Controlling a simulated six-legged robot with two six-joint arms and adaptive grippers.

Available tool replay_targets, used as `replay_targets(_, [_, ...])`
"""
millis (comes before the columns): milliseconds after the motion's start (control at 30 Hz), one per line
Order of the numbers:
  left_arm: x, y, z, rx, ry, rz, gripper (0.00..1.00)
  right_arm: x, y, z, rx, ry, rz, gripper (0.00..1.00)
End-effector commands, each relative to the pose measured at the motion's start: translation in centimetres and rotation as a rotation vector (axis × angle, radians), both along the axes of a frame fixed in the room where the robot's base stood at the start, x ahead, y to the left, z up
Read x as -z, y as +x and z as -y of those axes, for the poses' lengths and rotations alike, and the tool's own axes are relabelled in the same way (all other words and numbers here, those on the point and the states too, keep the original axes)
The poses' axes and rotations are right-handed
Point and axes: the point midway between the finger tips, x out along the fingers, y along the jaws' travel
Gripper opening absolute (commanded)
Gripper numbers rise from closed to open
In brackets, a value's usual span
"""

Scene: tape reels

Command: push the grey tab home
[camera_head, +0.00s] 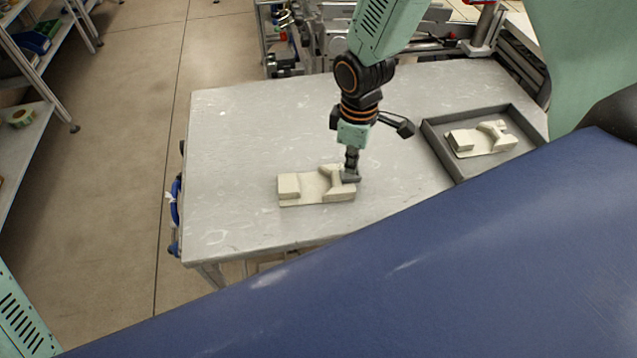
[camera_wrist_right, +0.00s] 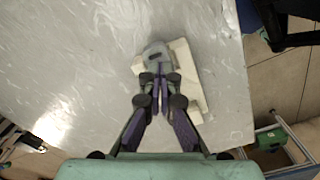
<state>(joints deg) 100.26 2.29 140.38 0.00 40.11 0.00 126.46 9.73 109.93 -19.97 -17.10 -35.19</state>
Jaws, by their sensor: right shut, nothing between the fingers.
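A cream block (camera_head: 303,187) with raised parts lies on the grey metal table. The grey tab (camera_head: 351,179) is at its right end, directly below the tips of my right gripper (camera_head: 351,172). My right gripper points down, shut and empty, its fingertips at the tab; I cannot tell if they touch. In the right wrist view the shut fingers (camera_wrist_right: 161,107) lie over the cream block (camera_wrist_right: 183,62), with the rounded grey tab (camera_wrist_right: 154,51) just beyond the tips. The fingers hide part of the block. My left gripper is not in view.
A dark grey tray (camera_head: 437,153) at the table's right holds a second cream piece (camera_head: 470,142). The table (camera_head: 240,130) is clear to the left of and behind the block. Shelves (camera_head: 22,120) stand across the floor at far left.

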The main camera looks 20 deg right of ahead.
Motion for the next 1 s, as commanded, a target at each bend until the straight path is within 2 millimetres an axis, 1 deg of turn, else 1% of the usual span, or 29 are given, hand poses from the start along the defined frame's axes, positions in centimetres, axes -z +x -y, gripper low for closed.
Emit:
replay_targets(767, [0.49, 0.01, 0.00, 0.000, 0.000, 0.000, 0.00, 1.06, -0.02, -0.01, 0.000, -0.001, -0.001, 0.00])
replay_targets(1000, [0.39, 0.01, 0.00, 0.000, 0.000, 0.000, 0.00, 1.00, -0.02, -0.01, 0.000, 0.000, 0.000, 0.00])
